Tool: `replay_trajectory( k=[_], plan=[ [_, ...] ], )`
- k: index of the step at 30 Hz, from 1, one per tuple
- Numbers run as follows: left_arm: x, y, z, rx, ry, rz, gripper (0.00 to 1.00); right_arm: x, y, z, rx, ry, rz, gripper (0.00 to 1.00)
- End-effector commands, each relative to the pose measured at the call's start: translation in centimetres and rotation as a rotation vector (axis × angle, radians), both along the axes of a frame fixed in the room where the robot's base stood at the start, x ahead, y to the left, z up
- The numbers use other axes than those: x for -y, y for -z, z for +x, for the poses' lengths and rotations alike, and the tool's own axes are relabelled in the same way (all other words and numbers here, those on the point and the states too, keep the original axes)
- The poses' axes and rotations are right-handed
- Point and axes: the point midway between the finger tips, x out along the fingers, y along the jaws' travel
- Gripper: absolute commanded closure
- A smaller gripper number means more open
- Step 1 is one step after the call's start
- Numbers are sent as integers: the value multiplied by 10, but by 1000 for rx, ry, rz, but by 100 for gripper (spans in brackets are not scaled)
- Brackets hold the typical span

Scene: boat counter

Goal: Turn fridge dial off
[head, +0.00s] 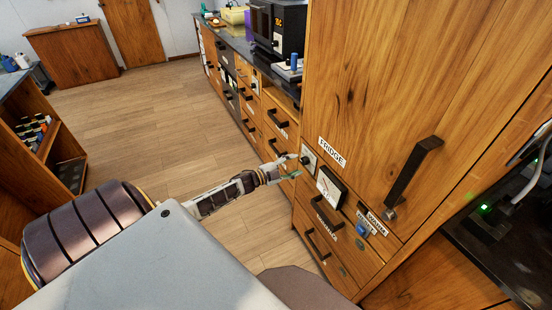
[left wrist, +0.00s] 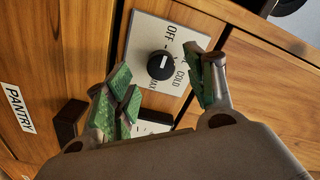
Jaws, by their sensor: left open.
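The fridge dial (left wrist: 162,65) is a round black knob with a white pointer mark, on a white plate (left wrist: 146,33) marked OFF, COLD and MAX in the left wrist view. In the head view the dial plate (head: 308,158) is on the cabinet side, left of the FRIDGE label (head: 332,151). My left gripper (left wrist: 165,95) is open, with green-padded fingers on either side below the dial. The knob shows between the fingertips, and I see no contact. In the head view my left gripper (head: 290,169) is close to the dial plate. My right gripper is not in view.
The tall wooden fridge cabinet (head: 375,75) has a black handle (head: 413,172). A square gauge (head: 331,187) is below the dial. A drawer handle (left wrist: 70,122) and PANTRY label (left wrist: 17,107) lie left of it. The wooden floor (head: 125,120) is clear.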

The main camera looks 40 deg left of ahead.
Motion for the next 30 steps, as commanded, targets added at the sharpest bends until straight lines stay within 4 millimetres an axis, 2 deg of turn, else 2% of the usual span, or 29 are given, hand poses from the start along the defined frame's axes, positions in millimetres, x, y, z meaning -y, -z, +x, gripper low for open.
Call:
replay_trajectory(
  k=[24,30],
  plan=[
    [-26,1,-63,-2,1,1,45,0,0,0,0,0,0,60],
    [-29,0,-73,0,1,0,45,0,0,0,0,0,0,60]
  ],
)
